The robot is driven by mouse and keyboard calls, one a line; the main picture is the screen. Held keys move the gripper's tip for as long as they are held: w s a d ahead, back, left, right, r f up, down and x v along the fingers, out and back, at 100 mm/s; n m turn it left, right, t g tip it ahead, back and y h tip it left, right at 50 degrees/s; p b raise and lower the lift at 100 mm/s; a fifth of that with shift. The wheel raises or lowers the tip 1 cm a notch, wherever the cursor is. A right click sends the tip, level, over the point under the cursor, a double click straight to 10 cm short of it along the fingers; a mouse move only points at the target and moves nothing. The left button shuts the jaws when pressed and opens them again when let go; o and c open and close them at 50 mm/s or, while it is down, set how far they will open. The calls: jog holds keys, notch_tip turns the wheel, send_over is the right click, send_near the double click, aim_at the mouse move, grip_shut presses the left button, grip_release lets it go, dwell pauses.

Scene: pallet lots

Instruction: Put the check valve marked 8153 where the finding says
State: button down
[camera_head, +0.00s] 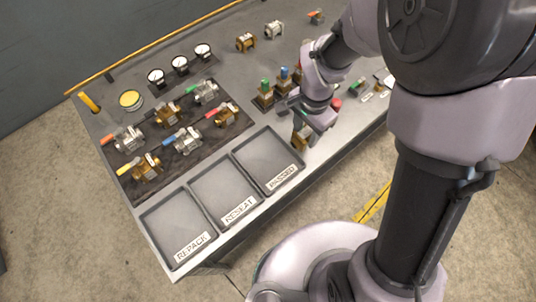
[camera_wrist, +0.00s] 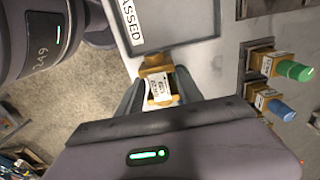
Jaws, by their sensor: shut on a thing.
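My gripper (camera_wrist: 157,84) is shut on a brass valve (camera_wrist: 155,64) with a white tag (camera_wrist: 160,90); the tag's print is too small to read surely. In the head view the held brass valve (camera_head: 300,138) hangs under my gripper (camera_head: 303,127), just right of the PASSED tray. Three grey trays line the table's front edge: REPACK (camera_head: 152,218), RESEAT (camera_head: 202,188) and PASSED (camera_head: 243,158). All three look empty. In the wrist view the PASSED tray (camera_wrist: 185,44) is just beyond the held valve. I cannot read a finding.
Several valves with coloured levers lie on a dark mat (camera_head: 186,155) behind the trays. Green-capped (camera_wrist: 293,70) and blue-capped (camera_wrist: 279,109) brass parts stand right of my gripper. Three gauges (camera_head: 180,65) and two loose fittings (camera_head: 246,42) (camera_head: 274,29) are farther back.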

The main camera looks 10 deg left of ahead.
jog(key=s+a, duration=0.1)
jog(key=a, duration=0.2)
jog(key=s+a+b, duration=0.1)
jog(key=s+a, duration=0.1)
jog(key=a, duration=0.1)
jog(key=s+a+f+b, duration=0.1)
jog(key=s+a, duration=0.1)
jog(key=shift+s+a, duration=0.2)
jog(key=shift+a, duration=0.2)
jog(key=shift+s+a+f, duration=0.1)
jog(key=shift+f, duration=0.25)
jog(key=shift+f+b, duration=0.9)
jog(key=shift+f, duration=0.45)
jog(key=shift+f, duration=0.25)
jog(key=c, duration=0.8)
grip_release()
jog(key=shift+r, duration=0.1)
jog(key=shift+o, duration=0.2)
